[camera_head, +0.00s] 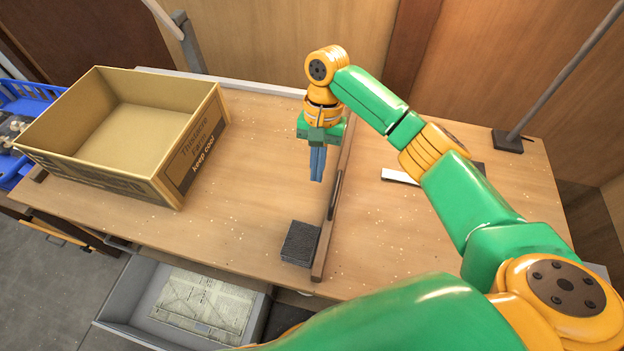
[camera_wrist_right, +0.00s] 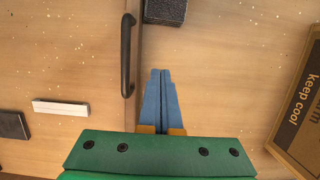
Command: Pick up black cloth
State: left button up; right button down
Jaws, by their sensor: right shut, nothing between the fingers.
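The black cloth (camera_head: 300,243) is a small dark folded square lying on the table near its front edge, left of a wooden strip. It also shows at the top of the right wrist view (camera_wrist_right: 165,11). My right gripper (camera_head: 316,180) points down above the table, behind the cloth and apart from it. Its blue fingers (camera_wrist_right: 161,72) are shut together with nothing between them. My left gripper is not in view.
A cardboard box (camera_head: 190,160) stands open at the left. The wooden strip with a dark handle (camera_head: 332,200) runs beside the cloth. A white block (camera_head: 397,176) and a pole base (camera_head: 508,141) lie to the right. An open drawer (camera_head: 140,300) is below the front edge.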

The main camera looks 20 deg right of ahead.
aim_at(310, 218)
jog(key=x, duration=0.7)
jog(key=shift+f, duration=0.3)
jog(key=s+a+p, duration=0.1)
jog(key=s+p, duration=0.1)
jog(key=shift+s+a+r, duration=0.1)
jog(key=shift+s+a, duration=0.5)
jog(key=shift+s, duration=0.05)
